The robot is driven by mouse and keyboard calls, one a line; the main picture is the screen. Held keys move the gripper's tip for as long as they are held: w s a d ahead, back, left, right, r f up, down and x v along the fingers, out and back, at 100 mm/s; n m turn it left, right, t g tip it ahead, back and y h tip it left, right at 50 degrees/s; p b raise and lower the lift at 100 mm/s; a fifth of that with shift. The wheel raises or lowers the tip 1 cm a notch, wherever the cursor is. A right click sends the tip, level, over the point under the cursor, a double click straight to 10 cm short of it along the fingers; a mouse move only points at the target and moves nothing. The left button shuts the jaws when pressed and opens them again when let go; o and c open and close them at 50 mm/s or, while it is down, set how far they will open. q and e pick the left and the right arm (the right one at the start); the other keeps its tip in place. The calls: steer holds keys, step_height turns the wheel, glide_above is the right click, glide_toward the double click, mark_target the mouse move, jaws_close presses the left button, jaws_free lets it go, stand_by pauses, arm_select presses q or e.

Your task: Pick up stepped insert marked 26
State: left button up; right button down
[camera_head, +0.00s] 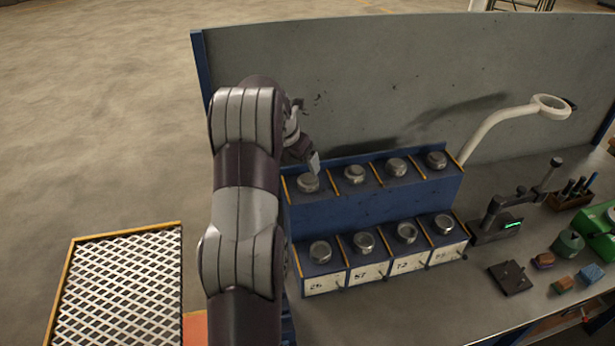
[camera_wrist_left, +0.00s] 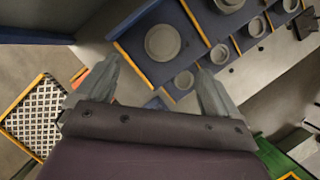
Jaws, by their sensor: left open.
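The stepped insert marked 26 (camera_head: 320,251) is a round metal piece in the leftmost bay of the rack's front row, above a white label (camera_head: 323,283) that seems to read 26. In the left wrist view, what appears to be the same insert (camera_wrist_left: 184,80) lies between the fingertips, closer to the right finger. My left gripper (camera_head: 313,161) is open and empty, pointing down above the left end of the back row. In the wrist view the left gripper (camera_wrist_left: 160,75) shows both fingers apart, with a larger-looking back-row insert (camera_wrist_left: 162,42) just beyond them. My right gripper is not visible.
The blue two-tier rack (camera_head: 375,208) holds several other inserts, split by yellow dividers. A grey panel (camera_head: 400,80) stands behind. A pale curved arm with a ring (camera_head: 551,106) rises at right. Right of the rack lie a device with a green display (camera_head: 497,226) and small blocks.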

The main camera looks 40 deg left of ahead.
mark_target(308, 177)
arm_select(q)
steer(key=x, duration=0.2)
steer(key=p+x, duration=0.1)
steer(key=x, duration=0.1)
steer(key=shift+w+p, duration=0.3)
steer(key=p+x, duration=0.1)
steer(key=x, duration=0.1)
steer(key=p+x, duration=0.2)
steer(key=shift+s+d+f, duration=0.15)
steer(key=shift+d, duration=0.1)
steer(key=shift+f, duration=0.35)
steer(key=shift+w+f, duration=0.15)
steer(key=shift+w, duration=0.1)
steer(key=c, duration=1.4)
steer(key=shift+c, duration=1.3)
steer(key=shift+a, duration=0.1)
